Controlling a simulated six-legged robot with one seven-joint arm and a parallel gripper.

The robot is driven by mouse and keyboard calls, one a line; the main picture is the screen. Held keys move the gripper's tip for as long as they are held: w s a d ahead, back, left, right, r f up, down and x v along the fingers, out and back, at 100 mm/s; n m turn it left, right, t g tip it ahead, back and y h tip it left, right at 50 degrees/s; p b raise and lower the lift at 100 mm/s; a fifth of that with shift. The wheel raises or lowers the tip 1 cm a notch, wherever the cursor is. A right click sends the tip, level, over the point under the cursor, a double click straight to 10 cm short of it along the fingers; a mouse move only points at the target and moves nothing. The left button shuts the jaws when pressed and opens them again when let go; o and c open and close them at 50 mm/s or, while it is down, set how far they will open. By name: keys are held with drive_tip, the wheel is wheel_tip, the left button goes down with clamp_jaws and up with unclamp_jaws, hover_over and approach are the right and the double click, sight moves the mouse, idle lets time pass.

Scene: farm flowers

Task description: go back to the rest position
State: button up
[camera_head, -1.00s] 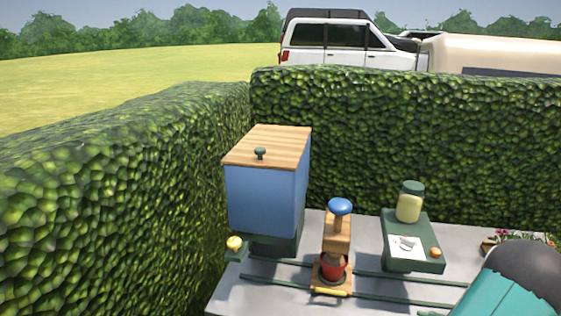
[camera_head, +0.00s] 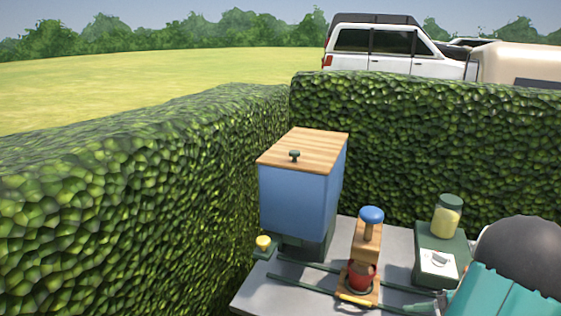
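My arm shows only as a teal and black link at the lower right of the head view. It covers the right part of the grey table (camera_head: 262,290). My gripper is not in the picture, so its fingers and anything in them cannot be seen. On the table stand a blue box (camera_head: 296,200) with a wooden lid (camera_head: 305,148), and a wooden stand (camera_head: 367,243) with a blue knob (camera_head: 371,215) and a red pot (camera_head: 362,275).
A dark green base (camera_head: 428,246) with a jar (camera_head: 447,216) and a white card (camera_head: 438,262) stands right of the wooden stand, partly behind my arm. Green rails (camera_head: 300,292) run along the table. Hedges (camera_head: 150,200) close off the left and back. A yellow knob (camera_head: 264,243) sits by the box.

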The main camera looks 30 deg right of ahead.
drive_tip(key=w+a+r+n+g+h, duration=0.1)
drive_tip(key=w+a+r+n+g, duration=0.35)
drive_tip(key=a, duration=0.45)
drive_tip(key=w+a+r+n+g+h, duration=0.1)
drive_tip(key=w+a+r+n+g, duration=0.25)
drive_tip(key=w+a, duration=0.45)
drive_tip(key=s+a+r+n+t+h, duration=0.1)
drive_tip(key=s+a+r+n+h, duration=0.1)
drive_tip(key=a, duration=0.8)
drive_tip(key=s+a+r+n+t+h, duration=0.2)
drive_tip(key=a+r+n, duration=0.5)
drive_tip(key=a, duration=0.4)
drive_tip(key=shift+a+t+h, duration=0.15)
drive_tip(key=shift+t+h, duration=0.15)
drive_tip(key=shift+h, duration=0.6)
